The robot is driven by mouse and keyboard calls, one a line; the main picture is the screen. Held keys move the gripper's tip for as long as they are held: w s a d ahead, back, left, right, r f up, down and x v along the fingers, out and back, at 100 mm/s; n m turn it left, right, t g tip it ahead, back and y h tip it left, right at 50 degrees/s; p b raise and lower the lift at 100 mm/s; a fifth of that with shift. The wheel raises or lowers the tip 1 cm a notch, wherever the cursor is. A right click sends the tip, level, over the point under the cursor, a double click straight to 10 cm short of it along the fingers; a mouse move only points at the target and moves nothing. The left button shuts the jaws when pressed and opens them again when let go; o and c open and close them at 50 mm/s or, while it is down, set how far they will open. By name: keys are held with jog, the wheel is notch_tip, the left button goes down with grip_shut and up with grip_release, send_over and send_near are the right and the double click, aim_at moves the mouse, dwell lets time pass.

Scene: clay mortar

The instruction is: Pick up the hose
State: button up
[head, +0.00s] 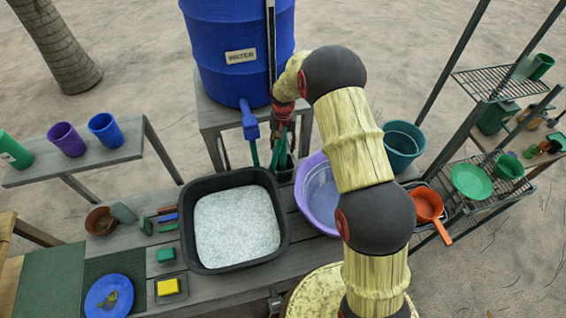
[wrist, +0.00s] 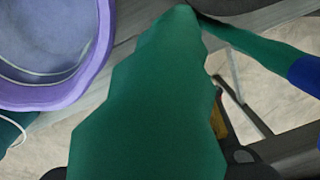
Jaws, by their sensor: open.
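The green hose (head: 254,153) hangs from the blue spigot (head: 249,122) of the water barrel. Another green length shows just right of it, below my gripper (head: 281,132). In the wrist view, a large faceted green stretch of hose (wrist: 150,105) fills the middle, very close to the camera. A thinner green length (wrist: 255,45) runs from its top to the blue spigot (wrist: 306,74) at the right. My gripper is open, with dark finger parts at the bottom edge on both sides of the green. I cannot tell whether the fingers touch it.
The blue water barrel (head: 235,35) stands behind my gripper. A purple basin (head: 318,195) is close on the right, with a teal bucket (head: 403,145) beyond. A black tub of pale gravel (head: 280,240) sits in front on the table. A wire rack (head: 470,205) stands right.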

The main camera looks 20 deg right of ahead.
jog(key=shift+f, duration=0.8)
jog(key=shift+c, duration=0.5)
grip_shut()
notch_tip(320, 180, up, 20)
jog(key=p, duration=0.5)
jog(key=shift+p, duration=0.4)
